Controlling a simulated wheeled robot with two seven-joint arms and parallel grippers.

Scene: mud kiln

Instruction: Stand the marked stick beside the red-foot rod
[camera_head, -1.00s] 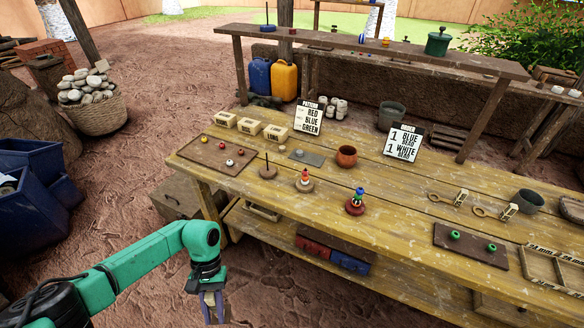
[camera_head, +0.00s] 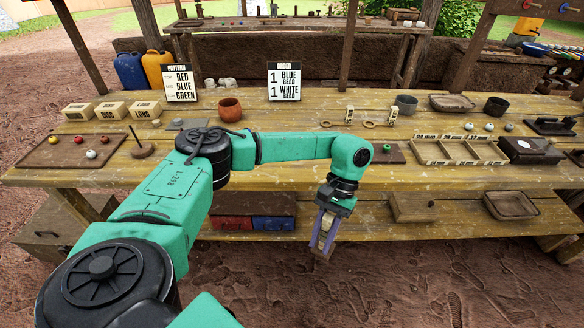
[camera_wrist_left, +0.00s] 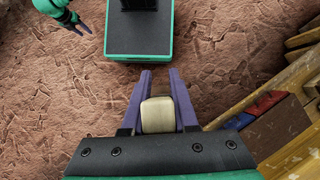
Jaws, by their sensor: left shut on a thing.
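My left gripper (camera_head: 322,240) hangs in front of the table's front edge, pointing down. In the left wrist view its purple fingers (camera_wrist_left: 160,88) are shut on a pale, squared piece (camera_wrist_left: 158,115). I see this piece nearly end-on, so I cannot see its length or any marks. My left arm hides the part of the table where the red-foot rod stood in the earlier view.
The wooden table (camera_head: 450,177) holds a bead tray (camera_head: 45,153), a clay pot (camera_head: 230,109), an order sign (camera_head: 285,82), a pattern sign (camera_head: 180,83) and a divided tray (camera_head: 450,160). Red and blue boxes sit on the shelf below. Bare ground lies in front.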

